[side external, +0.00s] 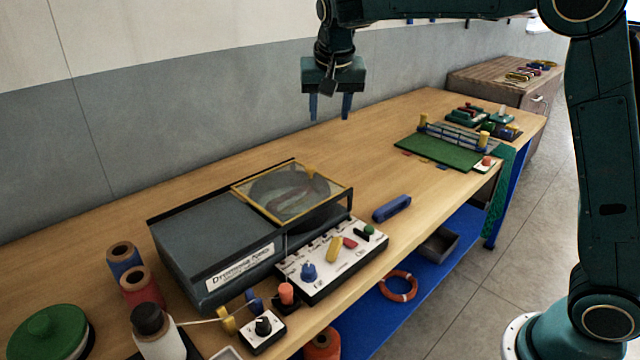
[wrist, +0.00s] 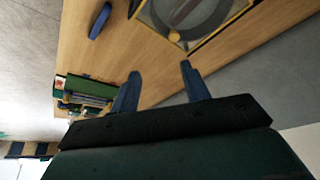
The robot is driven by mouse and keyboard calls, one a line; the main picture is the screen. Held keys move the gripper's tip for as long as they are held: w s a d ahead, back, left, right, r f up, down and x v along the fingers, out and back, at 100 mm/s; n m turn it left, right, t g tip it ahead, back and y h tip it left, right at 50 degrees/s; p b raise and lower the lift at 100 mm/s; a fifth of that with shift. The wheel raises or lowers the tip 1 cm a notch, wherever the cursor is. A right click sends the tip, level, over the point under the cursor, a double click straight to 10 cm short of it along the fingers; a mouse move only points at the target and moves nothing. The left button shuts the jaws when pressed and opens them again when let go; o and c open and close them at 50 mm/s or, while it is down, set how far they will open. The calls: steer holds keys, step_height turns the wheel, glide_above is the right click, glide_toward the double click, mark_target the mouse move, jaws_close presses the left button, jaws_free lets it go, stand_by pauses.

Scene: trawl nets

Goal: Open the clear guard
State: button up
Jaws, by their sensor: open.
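The clear guard (side external: 262,194) is a transparent panel in a yellow frame on top of the right part of a dark grey machine (side external: 205,240). The guard also shows at the top of the wrist view (wrist: 222,22). My gripper (side external: 331,114) is open and empty, high above the bench behind and to the right of the guard, well apart from it. Its two blue fingers also show in the wrist view (wrist: 160,72).
A white control panel (side external: 330,262) with knobs and switches sits in front of the machine. A blue bar (side external: 391,208) lies to its right. Spools (side external: 140,286) stand at the left. A green board (side external: 440,152) lies farther right.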

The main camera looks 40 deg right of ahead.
mark_target(310, 167)
steer(key=w+a+f+m, duration=0.1)
steer(key=w+f, duration=0.2)
steer(key=w, duration=0.2)
steer(key=shift+a+f, duration=0.2)
steer(key=shift+f, duration=0.1)
steer(key=x, duration=1.3)
steer(key=shift+s+d+f, duration=0.2)
steer(key=shift+d+f, duration=0.15)
jaws_close()
